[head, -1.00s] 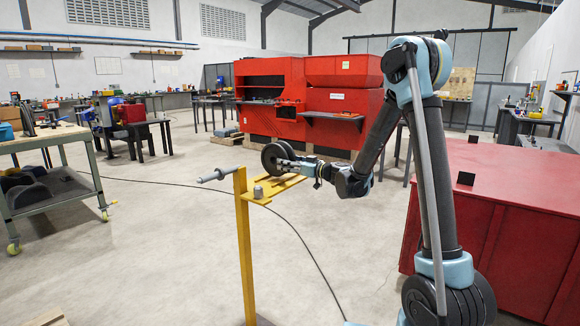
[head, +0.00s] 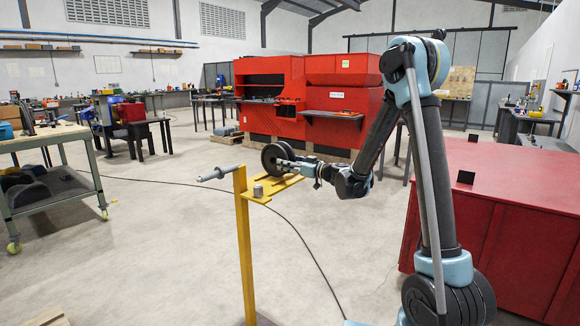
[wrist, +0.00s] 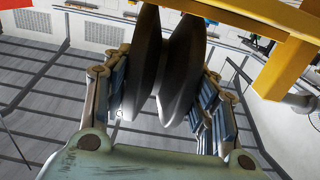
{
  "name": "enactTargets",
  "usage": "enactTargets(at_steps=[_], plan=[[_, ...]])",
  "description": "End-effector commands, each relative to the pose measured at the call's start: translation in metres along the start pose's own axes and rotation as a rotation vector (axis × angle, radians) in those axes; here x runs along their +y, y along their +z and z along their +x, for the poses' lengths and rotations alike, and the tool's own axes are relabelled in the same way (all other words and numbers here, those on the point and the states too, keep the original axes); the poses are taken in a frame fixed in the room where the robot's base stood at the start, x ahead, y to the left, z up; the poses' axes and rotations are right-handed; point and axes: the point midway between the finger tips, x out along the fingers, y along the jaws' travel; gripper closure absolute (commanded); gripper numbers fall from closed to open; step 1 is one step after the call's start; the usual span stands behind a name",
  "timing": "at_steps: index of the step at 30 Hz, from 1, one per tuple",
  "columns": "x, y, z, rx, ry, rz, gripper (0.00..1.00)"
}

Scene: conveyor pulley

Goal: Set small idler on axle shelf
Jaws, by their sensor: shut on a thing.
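The small idler (head: 272,158) is a dark pulley of two flared discs. My gripper (head: 292,165) is shut on it and holds it upright at the far side of the yellow axle shelf (head: 285,187). In the wrist view the idler (wrist: 165,65) sits between the two fingers, and the yellow shelf (wrist: 285,68) crosses the top right. I cannot tell whether the idler touches the shelf. A short grey cylinder (head: 258,191) stands on the near part of the shelf. A grey axle (head: 220,174) sticks out left from the post top.
A yellow post (head: 244,250) carries the shelf. A red cabinet (head: 500,220) stands at the right and a red machine (head: 330,100) behind. A wheeled cart (head: 50,180) is at the left. A dark cable crosses the open floor.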

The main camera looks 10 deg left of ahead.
Motion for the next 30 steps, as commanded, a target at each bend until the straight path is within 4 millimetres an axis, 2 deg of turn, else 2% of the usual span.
enactTargets(at_steps=[30], plan=[[-0.0001,0.0079,0.0003,0.001,0.0,0.001,0.9]])
